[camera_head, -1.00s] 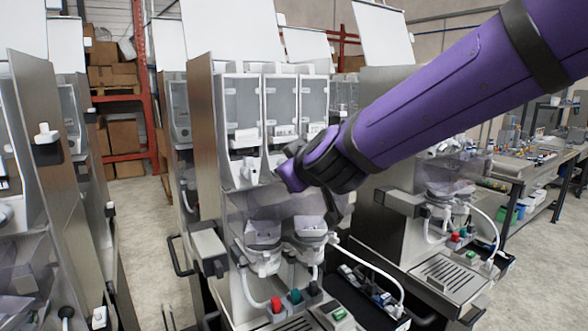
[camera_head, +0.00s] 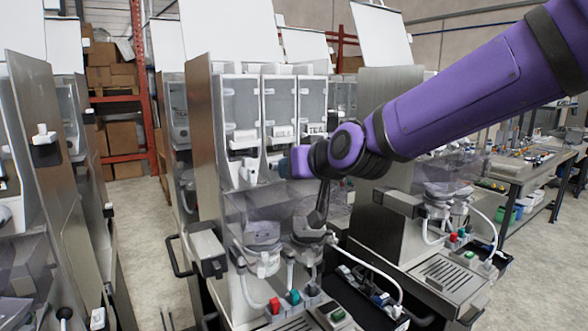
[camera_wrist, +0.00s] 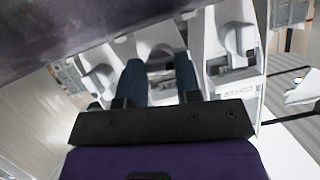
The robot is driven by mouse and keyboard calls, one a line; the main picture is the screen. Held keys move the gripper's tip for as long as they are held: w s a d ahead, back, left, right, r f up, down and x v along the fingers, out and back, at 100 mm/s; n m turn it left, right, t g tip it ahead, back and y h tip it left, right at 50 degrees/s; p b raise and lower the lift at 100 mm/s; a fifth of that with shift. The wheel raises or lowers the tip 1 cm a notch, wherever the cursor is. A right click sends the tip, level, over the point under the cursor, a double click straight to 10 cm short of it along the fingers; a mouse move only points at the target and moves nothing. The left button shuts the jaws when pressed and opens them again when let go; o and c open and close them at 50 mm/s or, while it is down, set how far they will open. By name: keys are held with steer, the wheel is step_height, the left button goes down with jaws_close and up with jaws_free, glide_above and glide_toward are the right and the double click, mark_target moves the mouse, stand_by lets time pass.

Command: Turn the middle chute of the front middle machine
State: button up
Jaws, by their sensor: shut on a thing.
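The front middle machine (camera_head: 204,150) stands at the centre of the head view, with three clear canisters side by side (camera_head: 279,100). Its left chute (camera_head: 250,170) is white and uncovered. My gripper (camera_head: 284,164) reaches in from the right, roughly level, and covers the middle chute in the head view. In the wrist view, my gripper's two dark blue fingers (camera_wrist: 159,68) stand on either side of the white middle chute (camera_wrist: 158,42) and are shut on it. White chutes show to its left (camera_wrist: 100,76) and right (camera_wrist: 236,38). The exact finger contact is hard to see.
Below the chutes are a see-through cover (camera_head: 235,205), round cups (camera_head: 264,236) and red and green buttons (camera_head: 275,305). Another machine (camera_head: 385,215) stands close on the right, and one (camera_head: 50,180) on the left. A workbench (camera_head: 515,178) is far right.

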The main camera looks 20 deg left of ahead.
steer(key=shift+w+d+f+m+g+y, duration=0.15)
steer(key=shift+m+g+y, duration=0.55)
steer(key=shift+m, duration=0.8)
steer(key=shift+w+r+m+g+y, duration=0.1)
steer(key=shift+m+g+y, duration=0.3)
steer(key=shift+m+y, duration=0.8)
steer(key=shift+m, duration=0.4)
steer(key=shift+f, duration=0.1)
steer(key=o, duration=0.9)
steer(key=shift+d, duration=0.1)
steer(key=shift+r+v, duration=0.1)
steer(key=shift+v, duration=2.55)
steer(key=shift+r+v, duration=0.15)
steer(key=shift+v, duration=2.5)
